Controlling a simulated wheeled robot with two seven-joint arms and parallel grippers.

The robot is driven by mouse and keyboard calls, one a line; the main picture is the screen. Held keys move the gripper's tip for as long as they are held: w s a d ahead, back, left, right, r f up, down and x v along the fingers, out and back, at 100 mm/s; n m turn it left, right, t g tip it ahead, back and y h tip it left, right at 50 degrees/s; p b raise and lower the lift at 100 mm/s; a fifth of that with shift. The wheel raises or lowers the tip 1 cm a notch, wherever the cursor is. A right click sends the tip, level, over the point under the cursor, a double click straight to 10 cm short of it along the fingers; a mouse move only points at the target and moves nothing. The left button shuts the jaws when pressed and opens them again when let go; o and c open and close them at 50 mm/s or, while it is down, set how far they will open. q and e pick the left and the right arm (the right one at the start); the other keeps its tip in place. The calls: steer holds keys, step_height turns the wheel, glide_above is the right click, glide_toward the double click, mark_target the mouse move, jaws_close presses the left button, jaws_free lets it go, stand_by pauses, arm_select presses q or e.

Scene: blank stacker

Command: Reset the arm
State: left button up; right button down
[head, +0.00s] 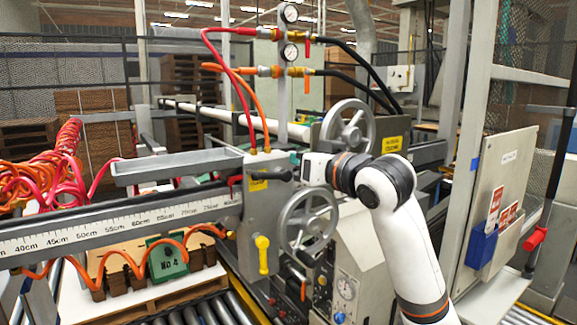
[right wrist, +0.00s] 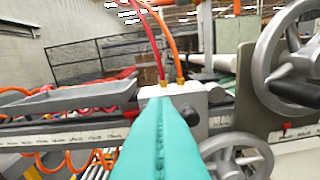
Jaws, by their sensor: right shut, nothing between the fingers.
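My right arm comes in from the lower right of the head view. Its gripper (head: 294,159) points left, in front of the grey machine head (head: 262,215) and between the two handwheels. In the right wrist view the teal fingers of my right gripper (right wrist: 159,125) are pressed together with nothing between them. They point at the machine head, where a red and an orange hose enter its top. I cannot tell whether the fingertips touch the machine. My left gripper is in neither view.
An upper handwheel (head: 348,127) and a lower handwheel (head: 308,220) stand close to my right gripper. A ruler beam (head: 120,222) runs left. A black lever (head: 272,174) and a yellow-knobbed lever (head: 263,254) stick out of the machine. A panel (head: 500,200) stands at right.

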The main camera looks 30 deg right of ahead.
steer(key=shift+s+r, duration=0.15)
steer(key=shift+s, duration=0.7)
steer(key=shift+w, duration=0.1)
